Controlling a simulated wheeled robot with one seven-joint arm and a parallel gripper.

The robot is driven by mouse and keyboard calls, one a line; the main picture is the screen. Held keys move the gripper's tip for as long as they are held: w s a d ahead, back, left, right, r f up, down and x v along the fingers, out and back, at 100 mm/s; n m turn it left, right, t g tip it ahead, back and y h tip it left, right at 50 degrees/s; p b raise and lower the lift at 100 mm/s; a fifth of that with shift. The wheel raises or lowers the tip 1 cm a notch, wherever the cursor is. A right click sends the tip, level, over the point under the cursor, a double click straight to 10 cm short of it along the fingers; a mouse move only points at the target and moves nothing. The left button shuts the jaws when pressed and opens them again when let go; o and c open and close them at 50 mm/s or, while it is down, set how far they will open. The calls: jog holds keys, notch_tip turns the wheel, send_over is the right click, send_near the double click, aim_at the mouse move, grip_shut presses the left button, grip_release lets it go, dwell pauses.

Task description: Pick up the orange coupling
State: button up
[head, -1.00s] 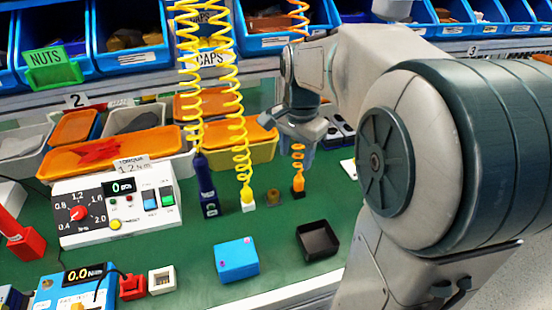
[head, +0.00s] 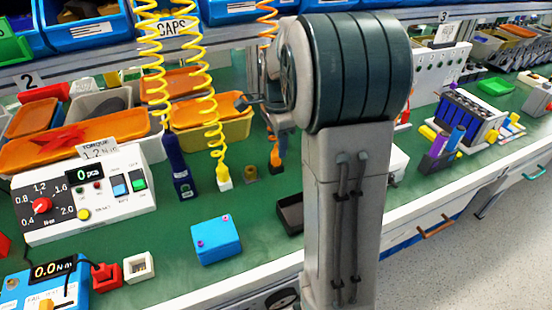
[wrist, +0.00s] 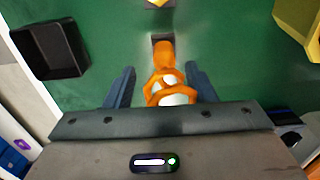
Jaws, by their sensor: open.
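The orange coupling (wrist: 163,52) stands on the green bench top at the end of an orange coiled hose. In the wrist view it shows between the two blue-grey fingers of my gripper (wrist: 160,74), just past the fingertips. The fingers are open, with a gap on each side of the coupling and coil. In the head view the orange coupling (head: 277,158) stands right of the yellow-hose coupling (head: 223,178), partly beside my arm.
A black tray (head: 290,213) lies near the coupling and also shows in the wrist view (wrist: 48,50). A blue box (head: 216,241), a dark blue screwdriver (head: 180,168), a small brass part (head: 250,172) and a yellow bin (head: 212,135) stand around it.

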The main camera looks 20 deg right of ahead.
aim_at(276, 148)
jog(key=f, duration=0.5)
jog(key=shift+w+b, duration=0.3)
jog(key=shift+b, duration=0.05)
grip_shut()
notch_tip(276, 148, up, 4)
jog(key=shift+r+p, duration=0.25)
jog(key=shift+p, duration=0.2)
jog(key=s+d+r, duration=0.6)
jog(key=s+d, duration=0.2)
jog(key=shift+s+r, duration=0.25)
jog(key=c, duration=0.6)
grip_release()
jog(key=shift+c, duration=0.2)
jog(key=shift+p, duration=0.3)
jog(key=c, duration=0.4)
